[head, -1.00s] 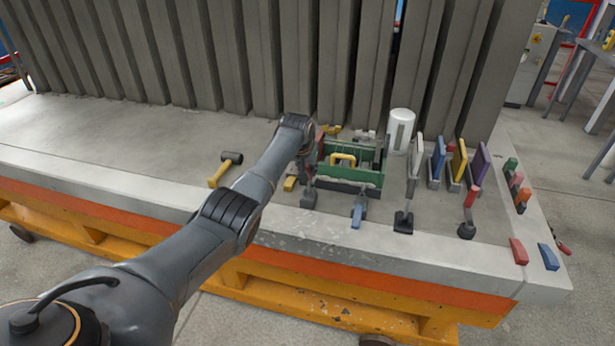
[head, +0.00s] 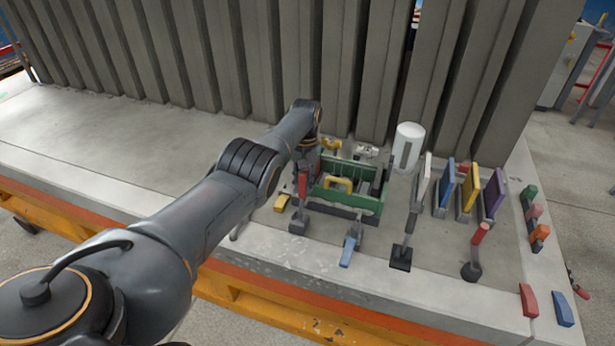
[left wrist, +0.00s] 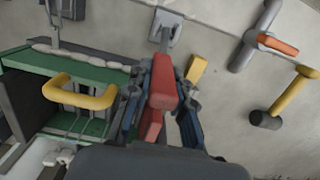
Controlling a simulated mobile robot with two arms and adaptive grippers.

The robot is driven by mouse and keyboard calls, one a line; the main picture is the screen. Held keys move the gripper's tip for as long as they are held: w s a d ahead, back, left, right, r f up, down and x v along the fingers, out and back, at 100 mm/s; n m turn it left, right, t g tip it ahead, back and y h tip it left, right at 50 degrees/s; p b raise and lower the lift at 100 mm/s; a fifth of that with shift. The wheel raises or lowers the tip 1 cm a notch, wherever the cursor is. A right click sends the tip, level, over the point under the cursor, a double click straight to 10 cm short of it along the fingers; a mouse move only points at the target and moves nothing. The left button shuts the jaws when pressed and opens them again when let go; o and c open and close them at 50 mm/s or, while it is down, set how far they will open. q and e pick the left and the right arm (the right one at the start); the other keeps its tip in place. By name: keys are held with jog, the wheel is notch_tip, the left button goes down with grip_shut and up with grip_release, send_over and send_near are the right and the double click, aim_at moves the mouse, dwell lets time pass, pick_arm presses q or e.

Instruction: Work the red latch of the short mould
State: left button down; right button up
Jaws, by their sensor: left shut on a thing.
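The green mould box (head: 343,203) with a yellow handle (head: 338,184) stands on the slab, right of my left gripper; it also shows at left in the left wrist view (left wrist: 100,75). The red latch grip (head: 302,183) rises at the box's left end, above a grey foot (head: 298,222). In the left wrist view the red grip (left wrist: 162,88) lies between the fingers of my left gripper (left wrist: 161,105), which is shut on it. A second red piece (left wrist: 152,127) shows just below it. In the head view my arm hides most of the gripper. My right gripper is out of view.
A yellow block (head: 281,203) lies left of the latch. A mallet (left wrist: 285,98) lies farther off. Grey ribbed panels (head: 240,60) close the back.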

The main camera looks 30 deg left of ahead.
pick_arm(q)
jog(key=c, duration=1.2)
grip_release()
jog(key=shift+f, duration=0.1)
jog(key=shift+o, duration=0.2)
jog(key=shift+w, duration=0.1)
notch_tip(320, 180, up, 12)
jog(key=w, duration=0.1)
jog(key=shift+a, duration=0.15)
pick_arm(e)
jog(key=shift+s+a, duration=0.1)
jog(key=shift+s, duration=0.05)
pick_arm(q)
jog(key=shift+f, duration=0.15)
